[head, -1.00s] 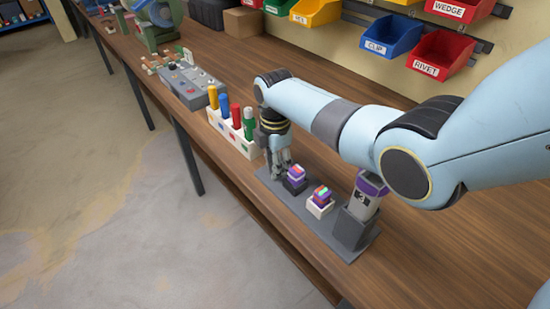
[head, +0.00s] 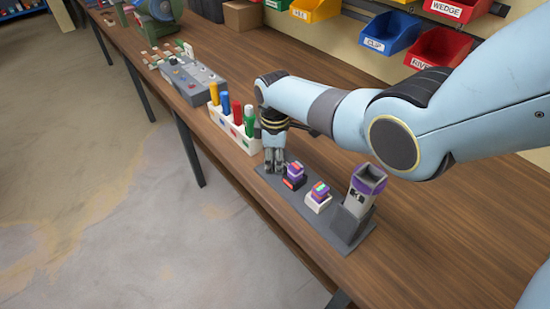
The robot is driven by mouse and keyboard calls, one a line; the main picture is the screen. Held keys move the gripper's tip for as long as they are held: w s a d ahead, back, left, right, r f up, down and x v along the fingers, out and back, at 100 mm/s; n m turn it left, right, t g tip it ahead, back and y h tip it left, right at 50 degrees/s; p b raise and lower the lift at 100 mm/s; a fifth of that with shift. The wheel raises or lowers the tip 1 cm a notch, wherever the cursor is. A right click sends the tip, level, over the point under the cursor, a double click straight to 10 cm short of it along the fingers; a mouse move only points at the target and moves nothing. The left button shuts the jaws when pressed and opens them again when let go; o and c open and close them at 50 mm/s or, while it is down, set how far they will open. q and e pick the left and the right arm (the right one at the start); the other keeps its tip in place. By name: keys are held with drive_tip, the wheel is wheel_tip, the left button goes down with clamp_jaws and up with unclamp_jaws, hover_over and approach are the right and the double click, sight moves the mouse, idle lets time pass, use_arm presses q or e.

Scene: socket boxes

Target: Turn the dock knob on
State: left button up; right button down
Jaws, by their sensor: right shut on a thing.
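The dock is a grey plate (head: 328,235) along the front edge of the bench. Two small striped purple blocks sit on it, one in a dark socket (head: 294,175) and one in a white socket (head: 319,196). A grey-and-purple device (head: 364,188) stands tilted in a dark holder at the plate's right end. My right gripper (head: 274,167) points down at the plate's far left end, beside the dark socket. Its fingers are shut on the dock knob, which they hide almost fully. My left gripper is out of view.
A white rack (head: 234,132) with yellow, blue, red and green handles stands just left of my right gripper. A grey control box (head: 192,80) is farther back. Labelled bins (head: 392,34) hang on the wall. The bench right of the dock is clear.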

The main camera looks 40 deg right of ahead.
idle(0.4)
drive_tip(key=c, duration=1.3)
unclamp_jaws()
drive_tip(key=shift+o, duration=0.2)
drive_tip(key=shift+r, duration=0.1)
wheel_tip(320, 180, up, 12)
